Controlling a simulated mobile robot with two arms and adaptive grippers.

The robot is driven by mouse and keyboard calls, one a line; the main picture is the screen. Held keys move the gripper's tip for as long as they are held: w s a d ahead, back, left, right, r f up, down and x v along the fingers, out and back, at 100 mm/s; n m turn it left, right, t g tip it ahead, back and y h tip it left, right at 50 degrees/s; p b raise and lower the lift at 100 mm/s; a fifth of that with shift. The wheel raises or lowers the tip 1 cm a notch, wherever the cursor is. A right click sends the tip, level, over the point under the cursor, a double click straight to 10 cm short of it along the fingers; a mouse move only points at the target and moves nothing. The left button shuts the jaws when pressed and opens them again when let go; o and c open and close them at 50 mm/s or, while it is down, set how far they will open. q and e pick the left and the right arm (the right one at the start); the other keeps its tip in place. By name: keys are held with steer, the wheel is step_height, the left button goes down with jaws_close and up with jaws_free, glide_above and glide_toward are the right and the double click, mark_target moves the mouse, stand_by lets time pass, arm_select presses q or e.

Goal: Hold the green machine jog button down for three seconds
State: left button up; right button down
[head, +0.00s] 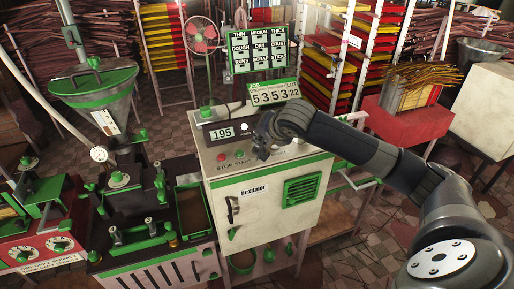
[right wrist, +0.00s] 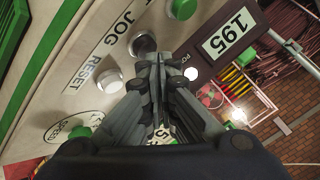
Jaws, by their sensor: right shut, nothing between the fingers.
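The jog button (right wrist: 142,44) is a dark grey round button beside the JOG label on the machine's slanted panel in the right wrist view. My fingertips partly cover it. The machine (head: 265,205) is a cream cabinet with green trim in the head view. My right gripper (head: 262,150) is over its panel, right of the START button; it hides the jog button there. In the right wrist view my right gripper (right wrist: 155,62) is shut and empty, its tips at the jog button's edge. I cannot tell whether they touch it. My left gripper is not in view.
A white button (right wrist: 110,79) is by the RESET label, and a green knob (right wrist: 82,132) is by SPEED. A green button (right wrist: 183,8) lies on the other side. In the head view, a red STOP button (head: 222,157) and green START button (head: 239,154) are left of my gripper.

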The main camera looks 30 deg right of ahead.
steer(key=shift+f, duration=0.5)
stand_by(0.9)
steer(key=shift+r, duration=0.15)
stand_by(2.5)
steer(key=shift+r+p, duration=0.85)
steer(key=shift+p, duration=0.15)
step_height(320, 180, up, 5)
steer(key=p, duration=0.5)
steer(key=shift+f, duration=0.1)
